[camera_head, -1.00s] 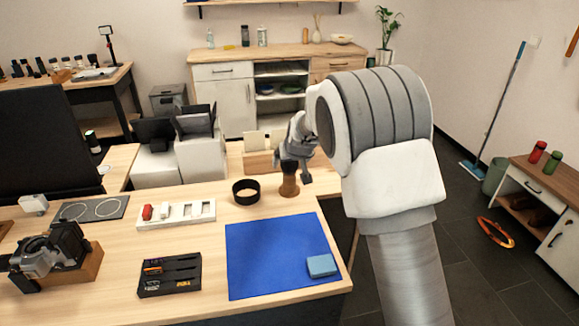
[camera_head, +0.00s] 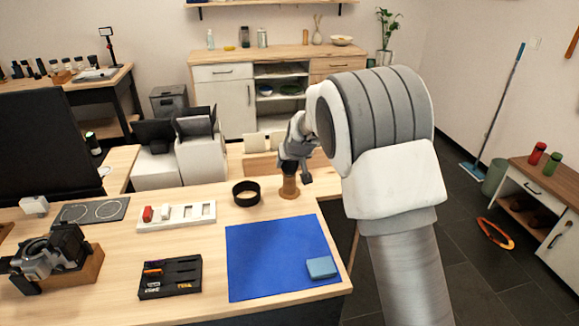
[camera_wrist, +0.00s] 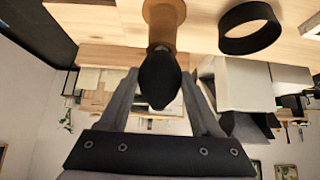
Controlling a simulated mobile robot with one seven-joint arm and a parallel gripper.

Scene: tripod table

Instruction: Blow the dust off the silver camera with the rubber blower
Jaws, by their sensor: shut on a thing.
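The black rubber blower (camera_wrist: 160,78) sits between the two fingers of my gripper (camera_wrist: 162,80), which is shut on it. Its lower end is at a round tan wooden stand (camera_wrist: 163,14), and I cannot tell whether it is clear of it. In the head view my gripper (camera_head: 290,166) is just above this stand (camera_head: 289,188) at the back right of the table, and the blower is mostly hidden there. The silver camera (camera_head: 40,257), with black parts, rests on a wooden block (camera_head: 88,268) at the front left, far from my gripper.
A black ring (camera_head: 246,194) stands just left of the wooden stand. A blue mat (camera_head: 275,260) with a light-blue block (camera_head: 321,267) lies in front. A black slotted tray (camera_head: 170,277) and a white tray (camera_head: 178,216) lie between mat and camera. A dark screen (camera_head: 45,150) rises behind the left side.

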